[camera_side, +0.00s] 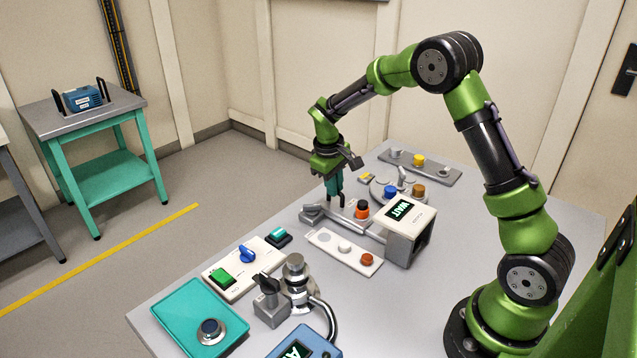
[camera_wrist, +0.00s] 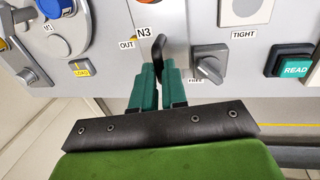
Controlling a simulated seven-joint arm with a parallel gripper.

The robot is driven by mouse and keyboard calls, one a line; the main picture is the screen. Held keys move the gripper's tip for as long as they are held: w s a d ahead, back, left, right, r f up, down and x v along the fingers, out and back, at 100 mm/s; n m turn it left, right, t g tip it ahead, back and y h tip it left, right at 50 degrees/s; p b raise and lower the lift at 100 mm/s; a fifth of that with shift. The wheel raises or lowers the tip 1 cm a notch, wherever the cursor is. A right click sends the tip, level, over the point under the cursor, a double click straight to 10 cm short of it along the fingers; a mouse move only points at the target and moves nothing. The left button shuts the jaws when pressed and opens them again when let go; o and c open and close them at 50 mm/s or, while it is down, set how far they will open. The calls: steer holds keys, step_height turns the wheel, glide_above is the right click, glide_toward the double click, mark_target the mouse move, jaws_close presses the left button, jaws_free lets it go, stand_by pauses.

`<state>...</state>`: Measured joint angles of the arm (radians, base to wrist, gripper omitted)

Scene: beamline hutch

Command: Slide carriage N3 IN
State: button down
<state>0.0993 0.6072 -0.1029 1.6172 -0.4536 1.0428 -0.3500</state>
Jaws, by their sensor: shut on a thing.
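The label N3 and the word OUT stand beside a dark upright handle (camera_wrist: 158,46) in the wrist view. My gripper (camera_wrist: 158,73) has its two teal fingers closed on this handle, which stands near the OUT mark. In the side view my gripper (camera_side: 334,197) points down at the grey slide unit on the table; the fingers hide most of the handle there. A grey knob (camera_wrist: 211,58) with the labels FREE and TIGHT is just right of the fingers in the wrist view. The IN mark is not visible.
A box with a WAIT display (camera_side: 405,213) stands close right of my gripper. A round plate with a blue knob (camera_side: 390,192) and a strip with a yellow button (camera_side: 418,159) lie behind. A white panel (camera_side: 343,250) with buttons lies in front. A teal READ button (camera_wrist: 292,63) is at the right.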

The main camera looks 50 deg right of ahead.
mark_target(344, 209)
steer(key=s, duration=0.3)
steer(key=shift+s, duration=0.2)
steer(key=c, duration=1.2)
jaws_free()
steer(key=shift+o, duration=0.2)
steer(key=a+r, duration=0.3)
steer(key=r, duration=1.3)
steer(key=shift+r, duration=0.35)
steer(key=shift+a, duration=0.1)
